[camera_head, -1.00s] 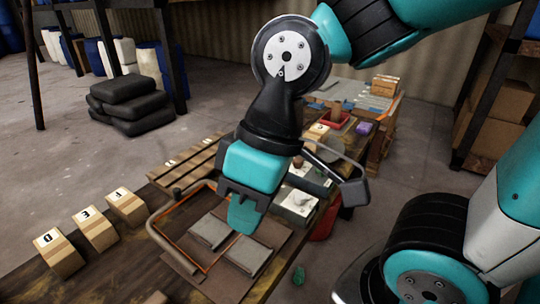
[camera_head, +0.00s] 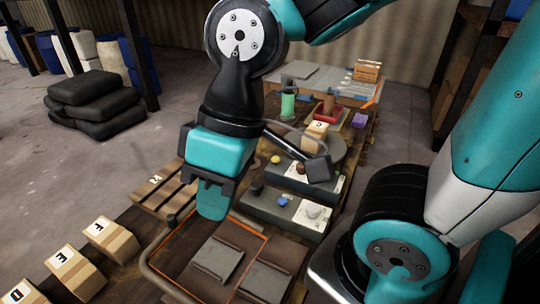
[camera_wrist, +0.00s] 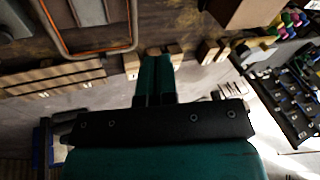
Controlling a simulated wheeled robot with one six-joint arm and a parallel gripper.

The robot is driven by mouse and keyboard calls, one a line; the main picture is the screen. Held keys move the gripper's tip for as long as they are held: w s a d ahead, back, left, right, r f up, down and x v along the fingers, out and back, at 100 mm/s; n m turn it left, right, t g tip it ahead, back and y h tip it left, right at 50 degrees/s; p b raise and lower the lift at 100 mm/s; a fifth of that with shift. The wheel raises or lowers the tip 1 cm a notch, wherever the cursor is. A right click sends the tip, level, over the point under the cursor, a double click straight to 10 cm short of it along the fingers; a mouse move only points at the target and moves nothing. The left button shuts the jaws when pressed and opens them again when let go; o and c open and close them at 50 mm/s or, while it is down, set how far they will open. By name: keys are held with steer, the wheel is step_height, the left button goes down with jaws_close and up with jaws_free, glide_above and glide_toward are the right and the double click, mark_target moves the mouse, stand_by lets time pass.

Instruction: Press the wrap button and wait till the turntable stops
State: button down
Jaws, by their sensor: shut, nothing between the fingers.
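My gripper (camera_head: 212,206) is shut and empty, pointing down above the near part of the workbench; its closed fingers also show in the wrist view (camera_wrist: 154,78). Beyond it to the right stand two grey control boxes. I cannot tell which is the wrap button. Behind them a round grey turntable (camera_head: 334,150), partly hidden by my wrist, bears a carton (camera_head: 316,131). A green roll (camera_head: 288,107) stands behind it.
Several lettered cartons (camera_head: 110,238) line the bench's left edge, beside a slatted wooden rack (camera_head: 160,190). An orange-edged tray with grey pads (camera_head: 217,258) lies in front. Dark sacks (camera_head: 95,108) are stacked on the floor. A purple block (camera_head: 359,120) sits at the back right.

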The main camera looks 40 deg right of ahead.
steer(key=w+d+f+m+t, duration=0.1)
steer(key=w+d+m, duration=0.1)
steer(key=w, duration=0.4)
steer(key=w+d+f+m+t, duration=0.1)
steer(key=w+d+m+t, duration=0.15)
steer(key=w, duration=0.45)
steer(key=m+t+h+p, duration=0.1)
steer(key=m+t+h, duration=0.45)
steer(key=m, duration=0.75)
glide_above(278, 158)
step_height(278, 158, down, 15)
steer(key=shift+r+n+y, duration=0.2)
steer(key=shift+n+y, duration=0.05)
step_height(278, 158, down, 9)
steer(key=b, duration=0.6)
steer(key=shift+w+r, duration=0.1)
steer(key=shift+f+b, duration=0.4)
steer(key=shift+b, duration=0.15)
